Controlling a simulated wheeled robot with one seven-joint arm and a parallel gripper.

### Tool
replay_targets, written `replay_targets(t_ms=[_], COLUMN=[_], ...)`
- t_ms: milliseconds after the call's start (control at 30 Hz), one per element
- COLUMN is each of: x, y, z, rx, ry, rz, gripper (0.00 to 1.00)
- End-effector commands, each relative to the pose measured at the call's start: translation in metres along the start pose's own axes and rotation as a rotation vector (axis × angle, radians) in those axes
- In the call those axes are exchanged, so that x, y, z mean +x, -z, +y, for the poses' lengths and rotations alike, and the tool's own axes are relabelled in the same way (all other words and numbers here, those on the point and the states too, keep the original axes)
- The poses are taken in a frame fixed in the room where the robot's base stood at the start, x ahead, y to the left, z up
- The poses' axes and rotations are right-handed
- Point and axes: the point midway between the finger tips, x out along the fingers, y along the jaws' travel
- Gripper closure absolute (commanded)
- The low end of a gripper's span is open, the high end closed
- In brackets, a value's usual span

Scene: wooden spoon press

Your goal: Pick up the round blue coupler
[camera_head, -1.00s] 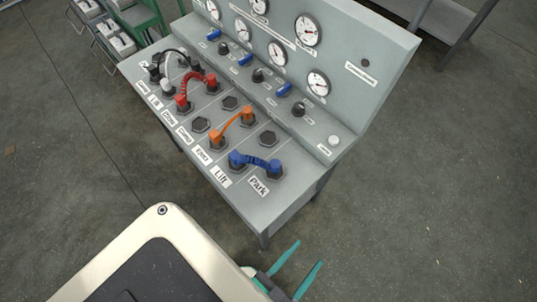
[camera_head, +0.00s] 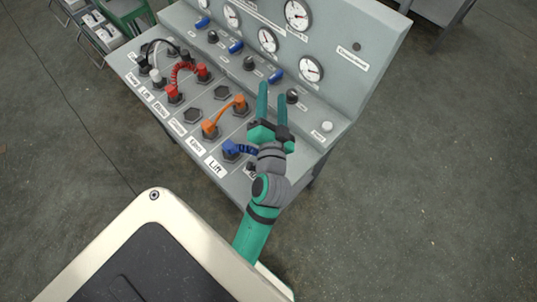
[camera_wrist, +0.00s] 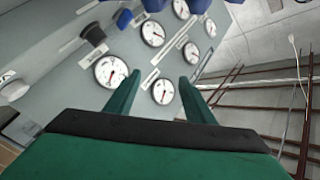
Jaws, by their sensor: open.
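A blue coupler (camera_head: 231,148) sits on a socket by the Lift label, at the near end of the panel desk (camera_head: 236,188). A coiled blue hose runs right from it and passes behind my arm. The hose's other end, by the Park label, is hidden by my arm. My gripper (camera_head: 274,92) is open and empty. It is above the near end of the desk, with its teal fingers toward the gauge panel. In the wrist view, the fingers of my gripper (camera_wrist: 160,82) are spread with gauges behind them, and no blue coupler shows between them.
Orange couplers (camera_head: 210,129) with a hose, red couplers (camera_head: 173,93) and black and white ones stand further left. Dark knobs (camera_head: 249,63) and blue levers (camera_head: 236,47) line the raised ledge below the gauges (camera_head: 311,68). Open floor (camera_head: 430,180) lies to the right.

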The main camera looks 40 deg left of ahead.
Motion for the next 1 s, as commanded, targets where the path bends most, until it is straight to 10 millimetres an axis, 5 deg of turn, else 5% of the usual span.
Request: replay_targets(t_ms=[233,533,767,1000], x=[0.043,0.045,0.021,-0.014], y=[-0.007,-0.046,-0.087,-0.109], z=[-0.087,-0.158,-0.170,-0.131], rx=[-0.044,-0.207,-0.401,-0.642], ry=[0.232,0.410,0.451,0.373], rz=[-0.204,-0.533,-0.826,-1.134], gripper=[0.51,0.51,0.51,0.51])
